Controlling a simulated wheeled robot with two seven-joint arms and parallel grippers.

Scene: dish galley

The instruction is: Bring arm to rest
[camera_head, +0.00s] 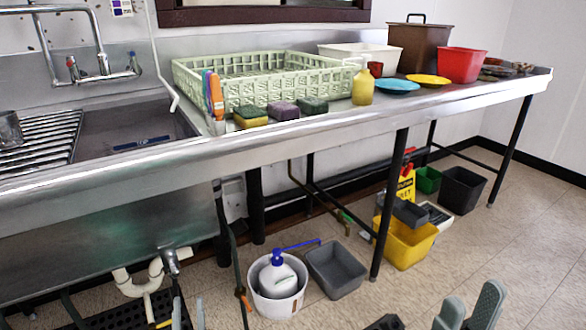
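My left gripper (188,313) shows only its grey fingertips at the bottom edge, left of the white bucket. The tips stand apart with nothing seen between them. My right gripper (468,308) shows as two grey-green fingers at the bottom right, over the tiled floor. Its fingers are apart and empty. Both grippers appear low in the picture, clear of the counter. The rest of both arms is out of view.
A steel counter (330,132) carries a pale green dish rack (270,70), sponges, plates and tubs. Under it are a white bucket (262,303) with a bottle, a grey bin (335,270) and a yellow bucket (408,245). Open floor (520,230) lies at the right.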

